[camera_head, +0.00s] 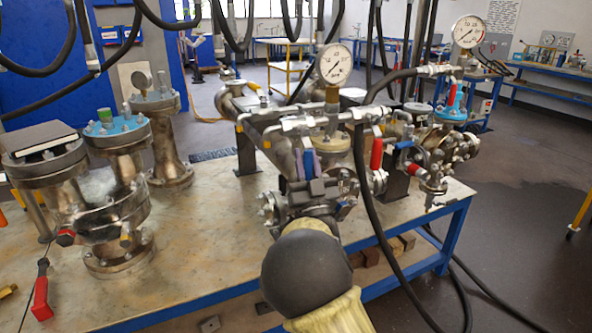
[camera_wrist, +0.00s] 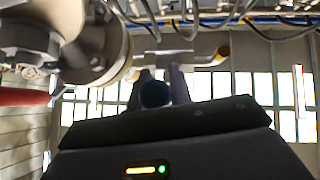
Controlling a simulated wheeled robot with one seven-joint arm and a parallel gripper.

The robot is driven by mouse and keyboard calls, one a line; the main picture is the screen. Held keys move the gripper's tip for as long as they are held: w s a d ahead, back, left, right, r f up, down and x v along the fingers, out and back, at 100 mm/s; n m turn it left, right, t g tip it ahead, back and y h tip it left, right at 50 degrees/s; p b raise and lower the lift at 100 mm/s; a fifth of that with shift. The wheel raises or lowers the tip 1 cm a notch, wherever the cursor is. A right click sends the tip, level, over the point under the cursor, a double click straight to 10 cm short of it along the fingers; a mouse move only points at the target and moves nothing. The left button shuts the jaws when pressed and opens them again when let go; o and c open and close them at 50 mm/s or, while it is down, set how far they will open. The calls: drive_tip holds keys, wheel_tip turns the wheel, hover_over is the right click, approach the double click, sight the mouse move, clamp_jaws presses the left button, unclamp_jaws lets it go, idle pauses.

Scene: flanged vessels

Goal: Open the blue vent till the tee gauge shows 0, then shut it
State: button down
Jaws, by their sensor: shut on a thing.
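My gripper (camera_head: 308,165) is among the pipework at the middle of the bench, its dark wrist below its fingers. In the wrist view the fingers (camera_wrist: 162,76) are closed around the round end of the blue vent handle (camera_wrist: 155,95). A white-faced gauge (camera_head: 334,64) stands upright on the pipework just behind my gripper, and a second gauge (camera_head: 469,31) stands farther right. I cannot tell their readings for certain, nor be sure which is the tee gauge.
A red valve handle (camera_head: 376,153) and a black hose (camera_head: 361,190) are close to the right of my gripper. Several flanged vessels (camera_head: 120,205) stand on the left of the bench (camera_head: 205,262). A red-handled tool (camera_head: 41,298) lies at its left. The bench front is mostly clear.

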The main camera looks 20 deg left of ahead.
idle(0.4)
drive_tip(key=c, duration=1.3)
unclamp_jaws()
drive_tip(key=shift+o, duration=0.2)
drive_tip(key=b+v, duration=0.7)
drive_tip(key=v, duration=1)
drive_tip(key=shift+d+f, duration=0.2)
